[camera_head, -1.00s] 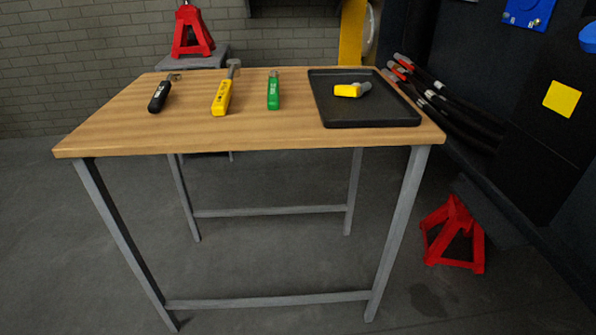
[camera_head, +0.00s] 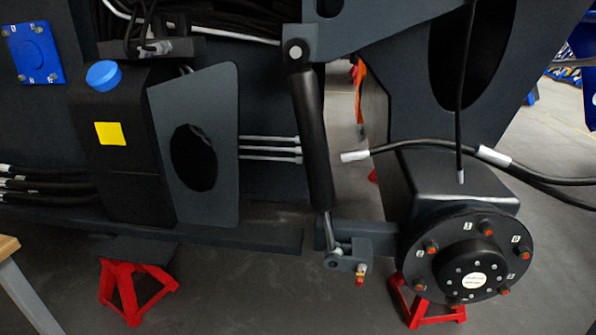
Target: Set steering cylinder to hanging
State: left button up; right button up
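The steering cylinder (camera_head: 314,140) is a black tube in the middle of the head view. Its upper end sits at a pin on a dark bracket (camera_head: 296,50). It slopes slightly, with its lower end a little to the right. A thin bright rod (camera_head: 328,226) comes out of its bottom and meets a small joint (camera_head: 337,256) at the dark arm (camera_head: 358,245) beside the wheel hub (camera_head: 470,270). I cannot tell whether the lower end is fastened. Neither of my grippers shows in the view.
Red jack stands (camera_head: 136,290) stand under the chassis on the left and near the hub. A black box with a blue cap (camera_head: 103,74) is at left. Loose black hoses (camera_head: 430,147) stick out at right. The table's corner (camera_head: 8,246) shows at far left. The floor in front is clear.

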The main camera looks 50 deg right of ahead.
aim_at(303, 84)
jog(key=z, duration=1.55)
